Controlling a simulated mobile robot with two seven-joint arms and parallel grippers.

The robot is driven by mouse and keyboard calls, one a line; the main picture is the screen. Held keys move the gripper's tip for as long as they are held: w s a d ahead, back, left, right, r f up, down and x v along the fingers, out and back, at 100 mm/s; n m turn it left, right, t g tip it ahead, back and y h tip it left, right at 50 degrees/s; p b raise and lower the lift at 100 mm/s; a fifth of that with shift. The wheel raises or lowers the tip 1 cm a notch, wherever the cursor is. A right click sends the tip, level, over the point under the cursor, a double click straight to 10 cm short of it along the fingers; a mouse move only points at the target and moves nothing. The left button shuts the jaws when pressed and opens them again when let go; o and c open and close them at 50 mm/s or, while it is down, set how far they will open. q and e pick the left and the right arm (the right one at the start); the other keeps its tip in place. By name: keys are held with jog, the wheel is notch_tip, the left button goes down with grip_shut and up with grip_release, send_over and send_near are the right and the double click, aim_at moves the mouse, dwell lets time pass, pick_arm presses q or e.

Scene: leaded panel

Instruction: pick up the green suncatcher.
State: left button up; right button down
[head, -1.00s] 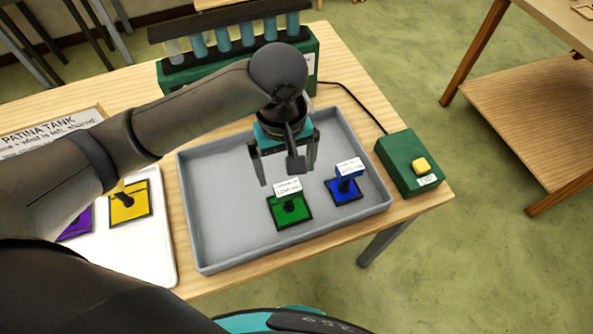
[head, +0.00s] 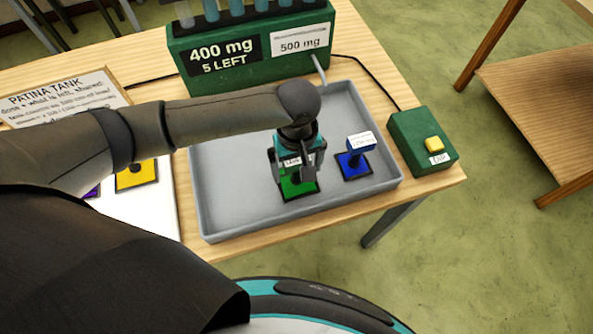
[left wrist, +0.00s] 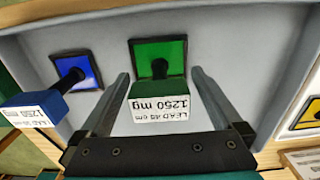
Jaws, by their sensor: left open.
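The green suncatcher (head: 299,186) is a green square with a dark border, lying in the grey tray (head: 232,212). In the left wrist view my open fingers (left wrist: 160,98) stand on either side of the labelled block, with gaps on both sides. The gripper partly hides the suncatcher in the head view. My right gripper is not in view.
A blue suncatcher (head: 354,165) with a labelled block stands close to the right in the same tray. A green box with a yellow button (head: 433,144) is right of the tray. A green dispenser (head: 250,55) stands behind. A yellow piece (head: 137,173) lies on a white surface at left.

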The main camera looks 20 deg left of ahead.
pick_arm(q)
notch_tip(320, 180, down, 2)
jog(key=shift+f, duration=0.2)
jog(key=c, duration=1.5)
jog(key=shift+c, duration=0.3)
jog(key=shift+r, duration=0.15)
